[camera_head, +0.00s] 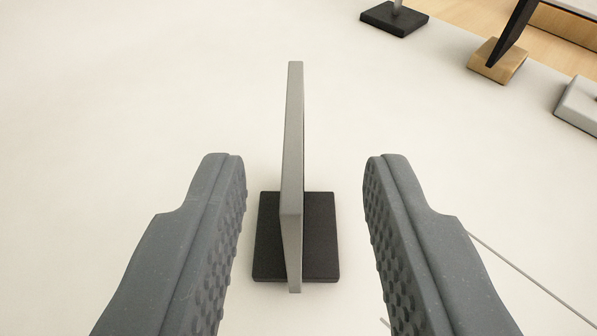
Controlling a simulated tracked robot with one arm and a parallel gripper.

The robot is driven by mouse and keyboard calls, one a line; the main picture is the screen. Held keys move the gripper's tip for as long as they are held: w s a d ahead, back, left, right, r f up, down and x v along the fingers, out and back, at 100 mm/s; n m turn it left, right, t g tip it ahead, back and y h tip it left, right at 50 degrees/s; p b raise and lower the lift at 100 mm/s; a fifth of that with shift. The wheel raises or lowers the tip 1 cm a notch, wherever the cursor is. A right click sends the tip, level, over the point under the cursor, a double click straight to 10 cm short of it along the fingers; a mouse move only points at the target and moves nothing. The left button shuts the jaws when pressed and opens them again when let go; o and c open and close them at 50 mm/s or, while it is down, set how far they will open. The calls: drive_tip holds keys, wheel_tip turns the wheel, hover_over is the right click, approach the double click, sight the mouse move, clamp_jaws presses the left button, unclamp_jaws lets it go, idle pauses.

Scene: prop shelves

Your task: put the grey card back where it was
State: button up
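The grey card (293,140) stands on edge, seen nearly edge-on, in the middle of the head camera view. It is on a small black block base (320,235) on a pale surface. My gripper (305,165) is open, with one dark grey ribbed finger on each side of the card. Clear gaps show between the card and both fingers, so neither touches it. Whether the card sits in a slot of the base is hidden by the card itself.
At the upper right stand another black base (394,18) with a grey post, a wooden base (497,60) holding a dark tilted panel (513,32), and a light grey block (579,105). A thin grey rod (530,277) lies at the lower right. The pale surface (130,90) at left is clear.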

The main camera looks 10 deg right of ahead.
sight(294, 154)
drive_tip(key=x, duration=0.2)
drive_tip(key=b+x, duration=0.1)
drive_tip(key=x, duration=0.1)
drive_tip(key=b+x, duration=0.1)
drive_tip(key=x, duration=0.1)
drive_tip(key=shift+w+a+f, duration=0.1)
drive_tip(key=shift+a+f, duration=0.05)
drive_tip(key=shift+f, duration=0.3)
drive_tip(key=shift+w, duration=0.3)
clamp_jaws()
